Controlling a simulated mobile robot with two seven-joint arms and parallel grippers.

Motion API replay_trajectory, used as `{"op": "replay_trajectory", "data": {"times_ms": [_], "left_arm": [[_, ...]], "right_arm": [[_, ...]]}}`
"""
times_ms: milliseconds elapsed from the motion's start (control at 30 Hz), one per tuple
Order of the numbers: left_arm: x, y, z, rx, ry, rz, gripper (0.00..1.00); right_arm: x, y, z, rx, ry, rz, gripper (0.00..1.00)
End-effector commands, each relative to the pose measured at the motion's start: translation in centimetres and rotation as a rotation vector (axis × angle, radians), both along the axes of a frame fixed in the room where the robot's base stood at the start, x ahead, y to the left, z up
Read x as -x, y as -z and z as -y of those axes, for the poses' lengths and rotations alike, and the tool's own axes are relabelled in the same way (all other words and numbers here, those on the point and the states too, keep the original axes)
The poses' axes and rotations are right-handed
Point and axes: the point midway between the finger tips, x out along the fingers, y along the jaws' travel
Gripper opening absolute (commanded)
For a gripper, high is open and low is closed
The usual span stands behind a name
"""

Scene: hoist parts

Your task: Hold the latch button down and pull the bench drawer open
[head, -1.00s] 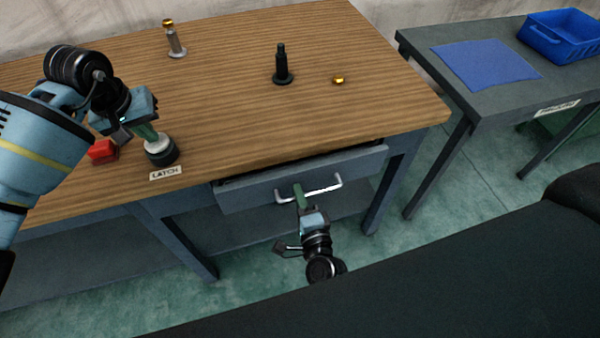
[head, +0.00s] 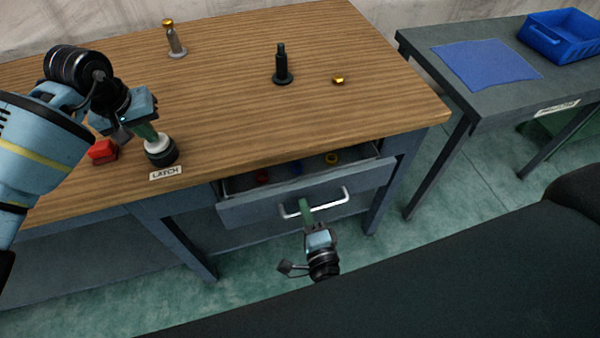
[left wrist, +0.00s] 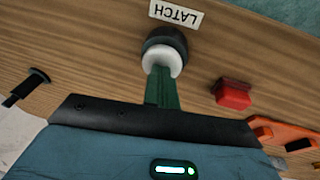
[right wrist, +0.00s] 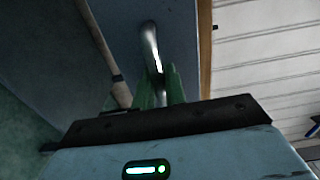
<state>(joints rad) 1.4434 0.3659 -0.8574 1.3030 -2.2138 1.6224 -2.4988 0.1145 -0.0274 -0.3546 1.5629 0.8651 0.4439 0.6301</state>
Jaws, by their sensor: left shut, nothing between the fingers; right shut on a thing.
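The latch button, a white cap on a black round base (head: 162,154), stands on the bench top behind the LATCH label (head: 166,173). My left gripper (head: 150,134) is shut and empty, its fingertips touching the white cap from above. The left wrist view shows the fingers (left wrist: 160,88) against the white cap (left wrist: 161,62). The bench drawer (head: 250,209) is partly open, with small red, blue and yellow items inside. My right gripper (head: 305,206) is shut on the drawer's silver bar handle (head: 335,201). The handle (right wrist: 151,45) passes between the fingers in the right wrist view.
A red block (head: 102,150) lies beside the latch. A black post (head: 282,65), a grey post with gold top (head: 175,40) and a gold nut (head: 338,81) stand further back. A side table (head: 440,75) holds a blue mat (head: 487,65) and a blue bin (head: 562,38).

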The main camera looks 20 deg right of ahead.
Motion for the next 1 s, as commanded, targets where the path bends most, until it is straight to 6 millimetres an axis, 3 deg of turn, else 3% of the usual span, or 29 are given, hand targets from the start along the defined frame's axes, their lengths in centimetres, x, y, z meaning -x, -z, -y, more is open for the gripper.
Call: {"op": "replay_trajectory", "data": {"times_ms": [333,700,733,800,900,1000], "left_arm": [[0.1,0.3,0.0,-0.002,-0.001,-0.005,0.00],[0.1,0.3,0.0,-0.002,-0.001,-0.005,0.00],[0.1,0.3,0.0,-0.002,-0.001,-0.005,0.00],[0.1,0.3,0.0,-0.002,-0.001,-0.005,0.00],[0.1,0.3,0.0,-0.002,-0.001,-0.005,0.00],[0.1,0.3,0.0,-0.002,-0.001,-0.006,0.00]], "right_arm": [[1.5,0.0,0.0,0.000,0.001,0.000,0.00],[1.7,0.0,0.0,0.000,0.001,0.001,0.00],[1.7,0.0,0.0,0.000,0.001,0.001,0.16],[1.7,0.0,0.0,0.000,0.000,0.001,0.26],[1.7,0.0,0.0,0.000,0.000,0.001,0.39],[1.7,0.0,0.0,0.000,0.000,0.000,0.40]]}}
